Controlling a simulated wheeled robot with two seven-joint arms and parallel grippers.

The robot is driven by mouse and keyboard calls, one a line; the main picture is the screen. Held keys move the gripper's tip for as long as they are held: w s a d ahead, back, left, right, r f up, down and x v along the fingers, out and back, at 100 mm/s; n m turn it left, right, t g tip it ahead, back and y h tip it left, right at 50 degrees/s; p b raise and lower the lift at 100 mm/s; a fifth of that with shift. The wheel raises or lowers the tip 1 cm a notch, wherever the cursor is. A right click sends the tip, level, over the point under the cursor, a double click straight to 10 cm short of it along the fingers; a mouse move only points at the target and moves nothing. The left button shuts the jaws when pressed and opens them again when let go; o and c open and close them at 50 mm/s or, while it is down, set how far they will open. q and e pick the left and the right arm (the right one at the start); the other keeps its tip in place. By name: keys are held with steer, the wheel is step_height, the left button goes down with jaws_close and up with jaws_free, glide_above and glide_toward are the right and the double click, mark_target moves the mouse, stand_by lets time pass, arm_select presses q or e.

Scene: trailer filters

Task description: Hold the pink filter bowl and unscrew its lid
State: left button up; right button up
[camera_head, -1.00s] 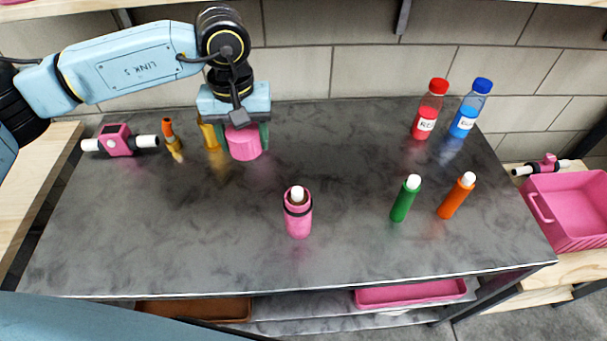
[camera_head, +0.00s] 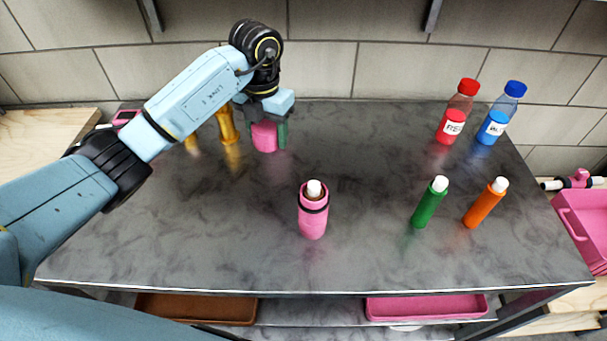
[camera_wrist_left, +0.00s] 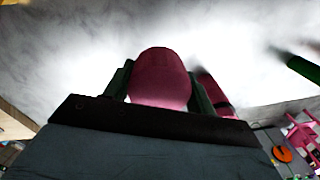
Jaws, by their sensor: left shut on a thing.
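A pink filter bowl (camera_head: 313,222) with a dark ring near its top stands upright in the middle of the table. Its top is open, and a white-tipped cartridge (camera_head: 314,188) shows inside. My left gripper (camera_head: 268,135) is at the table's back, behind and left of the bowl, shut on a pink cylindrical piece (camera_head: 264,138). In the left wrist view, this pink piece (camera_wrist_left: 161,75) sits between the dark green fingers. I cannot tell whether it is a lid or another bowl. The ringed bowl (camera_wrist_left: 215,92) shows just beyond one finger. My right gripper is not in view.
An amber bottle (camera_head: 229,126) stands left of my left gripper. Green (camera_head: 428,204) and orange (camera_head: 484,206) tubes stand right of the bowl, with red (camera_head: 455,115) and blue (camera_head: 497,115) bottles behind. A pink crate (camera_head: 585,222) is at the right. The table's front is clear.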

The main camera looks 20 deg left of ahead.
arm_select(q)
step_height(320, 180, down, 3)
steer(key=a+n, duration=0.1)
steer(key=n, duration=0.4)
steer(key=b, duration=0.1)
glide_above(268, 181)
steer(key=shift+n, duration=0.4)
step_height(268, 181, down, 5)
steer(key=shift+r, duration=0.15)
step_height(268, 181, down, 4)
steer(key=shift+f+b, duration=0.25)
steer(key=shift+b, duration=0.2)
steer(key=shift+f, duration=0.4)
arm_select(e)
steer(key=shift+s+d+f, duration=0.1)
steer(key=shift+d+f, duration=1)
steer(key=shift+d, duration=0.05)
arm_select(q)
steer(key=shift+f, duration=0.1)
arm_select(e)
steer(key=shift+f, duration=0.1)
